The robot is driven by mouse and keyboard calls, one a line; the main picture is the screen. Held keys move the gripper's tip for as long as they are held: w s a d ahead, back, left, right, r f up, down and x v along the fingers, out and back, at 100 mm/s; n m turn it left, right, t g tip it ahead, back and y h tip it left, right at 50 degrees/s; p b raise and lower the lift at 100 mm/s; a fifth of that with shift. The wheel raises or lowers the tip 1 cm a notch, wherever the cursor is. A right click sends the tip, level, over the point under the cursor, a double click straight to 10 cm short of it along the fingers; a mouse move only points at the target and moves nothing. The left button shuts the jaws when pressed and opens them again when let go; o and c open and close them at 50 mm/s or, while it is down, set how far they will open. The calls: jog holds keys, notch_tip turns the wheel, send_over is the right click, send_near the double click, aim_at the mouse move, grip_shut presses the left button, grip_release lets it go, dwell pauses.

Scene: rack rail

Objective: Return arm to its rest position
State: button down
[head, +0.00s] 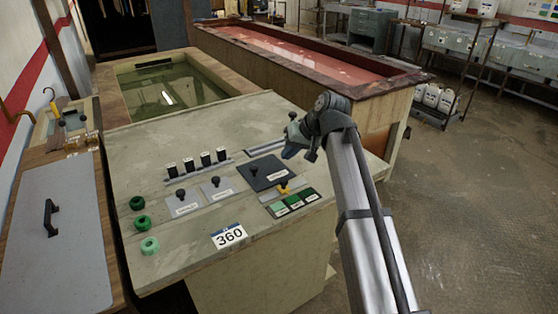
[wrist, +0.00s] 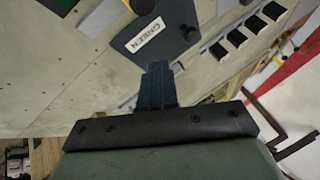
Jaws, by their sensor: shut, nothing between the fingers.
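My gripper (head: 292,146) is above the far right part of the grey-green worktop (head: 240,122), at the end of my raised arm. It is tilted and small in the head view. In the wrist view the two blue-grey fingers (wrist: 159,68) are together with nothing between them.
The worktop holds several black-topped posts (head: 205,160), green knobs (head: 143,222), green tiles (head: 291,203) and a 360 sign (head: 229,236). A tank of greenish liquid (head: 165,90) and a long reddish trough (head: 300,55) stand behind. Open floor (head: 470,200) lies to the right.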

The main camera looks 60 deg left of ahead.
jog(key=shift+v, duration=1.7)
jog(key=shift+w, duration=0.15)
